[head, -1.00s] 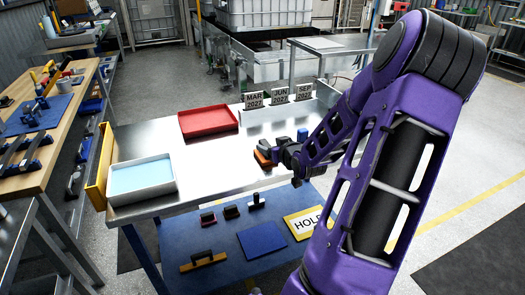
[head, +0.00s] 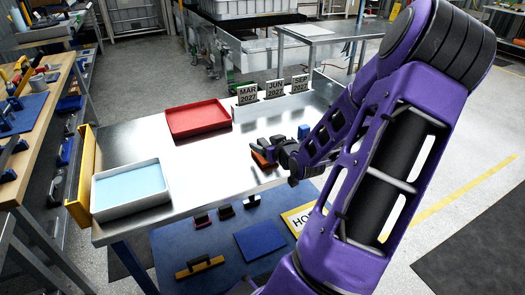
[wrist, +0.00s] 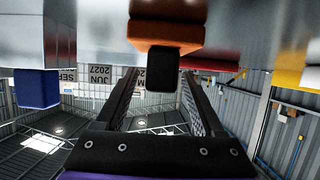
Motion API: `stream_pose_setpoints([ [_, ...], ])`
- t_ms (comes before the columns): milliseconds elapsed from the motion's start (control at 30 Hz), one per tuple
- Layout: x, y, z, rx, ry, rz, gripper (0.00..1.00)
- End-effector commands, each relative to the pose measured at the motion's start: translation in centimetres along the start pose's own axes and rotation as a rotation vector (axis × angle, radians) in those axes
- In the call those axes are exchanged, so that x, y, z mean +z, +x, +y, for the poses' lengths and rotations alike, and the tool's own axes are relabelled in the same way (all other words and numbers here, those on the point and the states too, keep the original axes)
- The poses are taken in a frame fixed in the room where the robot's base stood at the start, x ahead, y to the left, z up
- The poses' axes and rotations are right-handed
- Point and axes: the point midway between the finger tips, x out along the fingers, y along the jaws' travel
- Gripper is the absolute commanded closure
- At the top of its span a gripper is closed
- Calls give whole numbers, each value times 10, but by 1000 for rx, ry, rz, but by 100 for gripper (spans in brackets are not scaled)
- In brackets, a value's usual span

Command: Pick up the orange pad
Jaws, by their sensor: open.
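The orange pad (head: 262,159) sits on the steel table near its front edge, left of the blue block. In the wrist view, which is upside down, the orange pad (wrist: 165,33) is at the top centre with a black grip (wrist: 163,71) on it. My gripper (head: 273,151) is low over the table beside the pad and partly covers it in the head view. In the wrist view my gripper (wrist: 160,75) has its fingers apart, with the black grip showing between the tips. I cannot tell whether they touch it.
A blue block (head: 303,131) stands close behind my gripper; a red tray (head: 199,119) and a white tray with pale blue contents (head: 96,203) stand to the left. Date signs (head: 274,88) line the back. A blue lower shelf (head: 215,275) holds other handled pads.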

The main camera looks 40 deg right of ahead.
Motion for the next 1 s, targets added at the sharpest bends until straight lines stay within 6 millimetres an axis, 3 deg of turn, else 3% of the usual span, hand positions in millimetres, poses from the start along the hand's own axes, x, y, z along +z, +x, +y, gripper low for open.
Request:
stream_pose_setpoints([
  [100, 0, 0, 0, 0, 0, 0, 30],
  [500, 0, 0, 0, 0, 0, 0, 100],
  [833, -1, 0, 0, 1, 0, 0, 100],
  [1000, -20, -8, 1, 2, -3, 1, 100],
])
